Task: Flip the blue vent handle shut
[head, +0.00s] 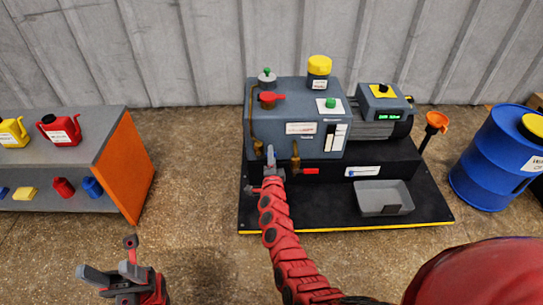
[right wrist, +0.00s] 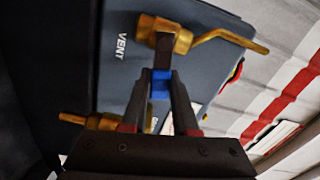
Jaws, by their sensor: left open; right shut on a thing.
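The blue vent handle (right wrist: 160,84) sits between the fingers of my right gripper (right wrist: 161,92) in the right wrist view. It is joined by a dark stem to a brass valve (right wrist: 164,36) beside the printed word VENT. My right gripper is shut on the handle, and the fingers cover part of it. In the head view my right gripper (head: 271,158) is at the lower front of the grey pump unit (head: 267,119), and I cannot make out the handle there. My left gripper (head: 112,277) is open and empty over the floor at the lower left.
Another brass valve (head: 295,158) is just right of my right gripper. A grey tray (head: 383,188) rests on the black base (head: 330,215). A shelf bench (head: 110,140) with several small containers stands left, and a blue drum (head: 495,165) right. Floor between bench and pump is clear.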

